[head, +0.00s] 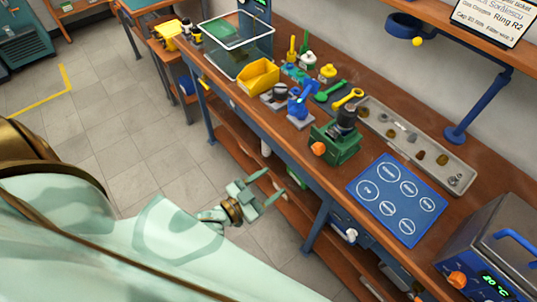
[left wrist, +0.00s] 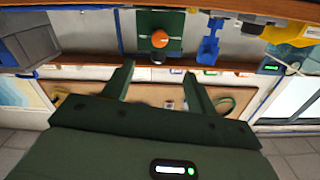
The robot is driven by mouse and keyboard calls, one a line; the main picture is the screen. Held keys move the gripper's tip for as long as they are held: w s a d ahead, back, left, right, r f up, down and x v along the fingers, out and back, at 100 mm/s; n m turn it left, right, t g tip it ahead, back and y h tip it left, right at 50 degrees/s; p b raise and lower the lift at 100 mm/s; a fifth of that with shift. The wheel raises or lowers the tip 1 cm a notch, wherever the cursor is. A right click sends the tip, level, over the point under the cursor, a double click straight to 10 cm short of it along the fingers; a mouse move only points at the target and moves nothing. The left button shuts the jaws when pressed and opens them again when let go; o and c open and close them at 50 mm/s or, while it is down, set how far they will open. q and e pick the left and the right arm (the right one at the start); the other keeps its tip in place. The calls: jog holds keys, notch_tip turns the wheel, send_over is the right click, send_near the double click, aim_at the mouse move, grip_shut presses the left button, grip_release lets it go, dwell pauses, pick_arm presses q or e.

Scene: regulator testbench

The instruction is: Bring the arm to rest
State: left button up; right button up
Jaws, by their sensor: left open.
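My left arm comes in from the left in the head view. Its left gripper (head: 266,186) hangs in the air in front of the bench, over the floor, short of the bench's front edge. Its two fingers are apart and nothing is between them. In the left wrist view the open fingers of the left gripper (left wrist: 158,84) point towards the bench front, with a green vise with an orange knob (left wrist: 160,39) beyond them. The same green vise (head: 335,146) stands on the bench in the head view, holding a dark cylindrical part (head: 346,118). My right gripper is not in view.
A lower shelf sits underneath. The tiled floor (head: 130,140) is clear.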

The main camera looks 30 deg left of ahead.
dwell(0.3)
pick_arm(q)
jog(key=s+a+f+g+y+b, duration=0.1)
jog(key=s+a+f+g+y, duration=0.15)
jog(key=s+f, duration=0.5)
jog(key=s+a+f+n+g+y+b, duration=0.15)
jog(key=s+f+g, duration=0.25)
jog(key=f, duration=0.7)
jog(key=s+a+f+g+y, duration=0.1)
jog(key=s+a+f+g, duration=0.25)
jog(key=s+f, duration=0.45)
jog(key=s+d+f+g+b, duration=0.1)
jog(key=s+f+g+b, duration=0.1)
jog(key=s+f, duration=0.4)
jog(key=s+d+f+g+y+b, duration=0.1)
jog(key=s+d+f+g+b, duration=0.1)
jog(key=s+f, duration=0.4)
jog(key=s+g+b, duration=0.1)
jog(key=s+g, duration=0.1)
jog(key=s, duration=0.1)
jog(key=shift+d+f+n, duration=0.15)
jog(key=shift+d+n, duration=0.05)
jog(key=shift+n, duration=0.15)
